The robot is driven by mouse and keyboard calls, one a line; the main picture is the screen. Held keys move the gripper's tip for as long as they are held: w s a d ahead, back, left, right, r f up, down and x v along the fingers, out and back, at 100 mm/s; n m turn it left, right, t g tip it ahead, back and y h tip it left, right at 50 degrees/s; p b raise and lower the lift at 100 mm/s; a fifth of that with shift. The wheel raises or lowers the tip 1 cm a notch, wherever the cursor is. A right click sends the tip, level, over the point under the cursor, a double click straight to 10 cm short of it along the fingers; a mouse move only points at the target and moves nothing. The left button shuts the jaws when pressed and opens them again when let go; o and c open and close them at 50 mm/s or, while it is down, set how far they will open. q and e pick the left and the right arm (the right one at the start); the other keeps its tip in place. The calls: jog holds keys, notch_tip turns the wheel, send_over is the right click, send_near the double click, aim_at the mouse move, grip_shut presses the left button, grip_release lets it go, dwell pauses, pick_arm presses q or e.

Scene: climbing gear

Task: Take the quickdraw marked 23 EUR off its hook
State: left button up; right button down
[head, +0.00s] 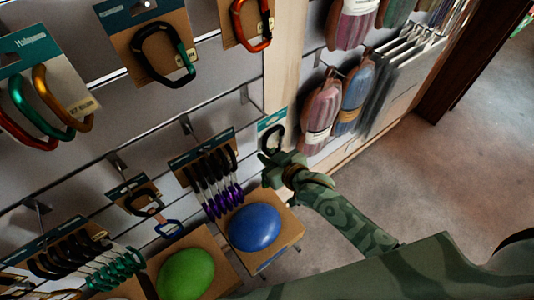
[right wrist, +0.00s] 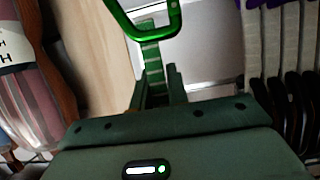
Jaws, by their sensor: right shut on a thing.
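My right gripper (head: 276,164) is at the shelf wall, between the hanging quickdraws and the rope bundles. In the right wrist view its fingers (right wrist: 157,88) are shut on a green striped sling. A bright green carabiner (right wrist: 148,22) sits at the far end of this quickdraw. In the head view a dark carabiner (head: 271,139) shows just above the fingers, below a teal card (head: 272,118). No 23 EUR mark is readable. I cannot tell whether the held quickdraw still hangs on its hook. My left gripper is out of view.
Several purple-and-black quickdraws (head: 213,182) hang close to the left of the gripper. Pink rope (head: 320,112) and blue rope (head: 355,92) hang to the upper right. A blue hold (head: 254,227) and a green hold (head: 186,273) are below. Open floor (head: 400,175) lies right.

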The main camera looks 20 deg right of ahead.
jog(key=s+d+p, duration=0.2)
jog(key=s+p, duration=0.1)
jog(key=s, duration=0.3)
jog(key=shift+d+r+p, duration=0.2)
jog(key=shift+r+p, duration=0.05)
jog(key=shift+p, duration=0.1)
dwell(0.5)
dwell(0.5)
